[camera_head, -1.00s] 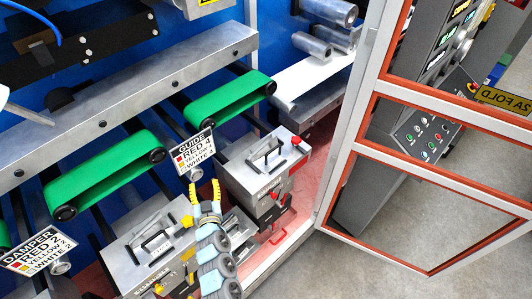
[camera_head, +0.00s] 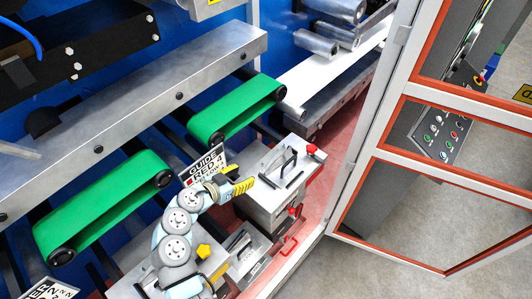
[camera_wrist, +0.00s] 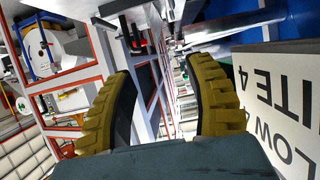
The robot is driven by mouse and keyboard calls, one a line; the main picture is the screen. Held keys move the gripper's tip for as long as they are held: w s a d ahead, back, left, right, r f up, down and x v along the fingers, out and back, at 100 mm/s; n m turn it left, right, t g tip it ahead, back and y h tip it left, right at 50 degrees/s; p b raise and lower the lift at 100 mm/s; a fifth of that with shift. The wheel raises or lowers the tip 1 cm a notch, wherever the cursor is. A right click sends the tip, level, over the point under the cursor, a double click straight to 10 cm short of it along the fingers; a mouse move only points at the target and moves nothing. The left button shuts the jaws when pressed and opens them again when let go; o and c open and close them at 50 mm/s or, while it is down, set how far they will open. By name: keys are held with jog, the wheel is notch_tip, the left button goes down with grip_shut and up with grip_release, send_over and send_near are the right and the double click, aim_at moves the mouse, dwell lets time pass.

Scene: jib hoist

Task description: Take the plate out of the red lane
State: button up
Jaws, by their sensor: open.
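My gripper (camera_head: 242,177) has yellow fingers and is raised in front of the "GUIDE RED 4" sign (camera_head: 206,163), whose lower part it hides. In the wrist view my gripper (camera_wrist: 165,90) has its fingers spread with nothing between them. Red shows on the floor strip (camera_head: 312,215) beside the grey boxes. I cannot tell a plate or a lane marked red for certain in either view.
A grey box with a handle (camera_head: 285,168) and a red knob (camera_head: 312,149) stands right of my gripper. Two green belts (camera_head: 236,108) (camera_head: 105,205) lie behind. A framed glass door (camera_head: 425,190) is on the right. A second sign (camera_head: 52,289) is cut off at lower left.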

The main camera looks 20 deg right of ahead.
jog(key=p, duration=0.2)
send_near(276, 158)
jog(key=shift+p+x, duration=0.55)
jog(key=shift+x, duration=1.55)
jog(key=shift+w+d+f+p, duration=0.2)
jog(key=shift+w+d+p, duration=0.15)
jog(key=shift+d, duration=0.25)
jog(key=shift+x, duration=1.85)
jog(key=shift+f, duration=0.1)
